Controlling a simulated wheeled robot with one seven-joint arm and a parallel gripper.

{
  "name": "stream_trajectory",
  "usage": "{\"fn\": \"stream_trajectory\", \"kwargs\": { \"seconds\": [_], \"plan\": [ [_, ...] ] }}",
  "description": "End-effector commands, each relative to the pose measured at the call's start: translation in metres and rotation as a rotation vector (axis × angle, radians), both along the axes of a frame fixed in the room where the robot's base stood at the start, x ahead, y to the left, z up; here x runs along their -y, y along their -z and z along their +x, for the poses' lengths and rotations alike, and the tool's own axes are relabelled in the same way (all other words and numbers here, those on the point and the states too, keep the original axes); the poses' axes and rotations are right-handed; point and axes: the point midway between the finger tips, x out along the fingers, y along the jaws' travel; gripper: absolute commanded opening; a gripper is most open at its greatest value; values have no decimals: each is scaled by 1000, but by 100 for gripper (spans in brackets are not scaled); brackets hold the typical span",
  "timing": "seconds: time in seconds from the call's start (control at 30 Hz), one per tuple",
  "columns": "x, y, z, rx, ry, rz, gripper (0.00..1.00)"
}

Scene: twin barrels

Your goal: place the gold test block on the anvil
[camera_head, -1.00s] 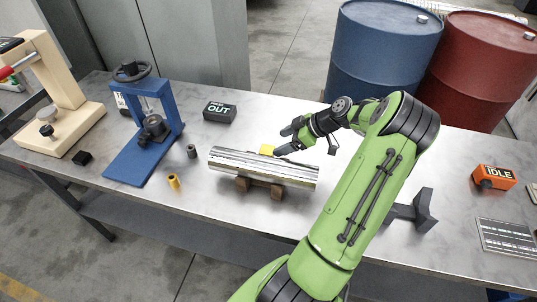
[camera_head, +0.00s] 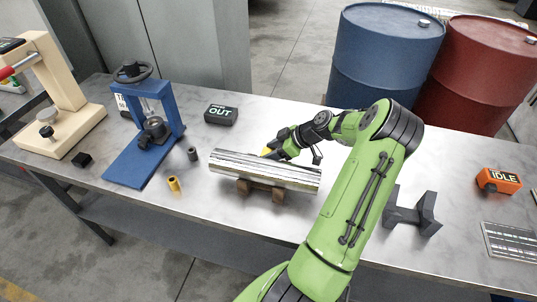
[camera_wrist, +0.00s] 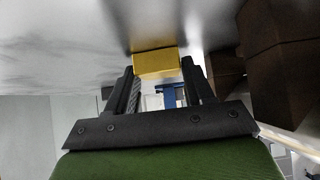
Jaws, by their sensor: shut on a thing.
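The gold test block (camera_head: 266,151) is just behind the shiny metal bar, partly hidden by my fingers in the head view. My gripper (camera_head: 272,152) is shut on it. In the wrist view the gold block (camera_wrist: 157,64) sits across the tips of my gripper (camera_wrist: 158,74), close to the pale tabletop. The anvil is not certain to me: the beige tester (camera_head: 60,100) has a small round dark pedestal (camera_head: 46,132), and the blue handwheel press (camera_head: 150,125) has a dark round seat (camera_head: 154,128).
The shiny bar (camera_head: 265,168) lies on brown supports (camera_head: 260,190) right beside my gripper. A black "OUT" box (camera_head: 221,114), grey cylinder (camera_head: 193,154) and yellow cylinder (camera_head: 174,184) stand left. A dark grey stand (camera_head: 412,214) and orange "IDLE" box (camera_head: 499,181) are right.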

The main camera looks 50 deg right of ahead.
Motion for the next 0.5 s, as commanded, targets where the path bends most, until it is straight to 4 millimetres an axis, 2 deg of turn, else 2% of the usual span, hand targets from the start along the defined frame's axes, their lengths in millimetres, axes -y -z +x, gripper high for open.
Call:
{"fn": "stream_trajectory", "kwargs": {
  "seconds": [0.03,0.13,0.33,0.5],
  "plan": [
    [0,0,0,0,0,0,15],
    [0,-1,0,3,-1,-1,1],
    [0,-6,0,3,-1,-3,1],
    [1,-44,1,4,0,-7,1]
  ]
}}
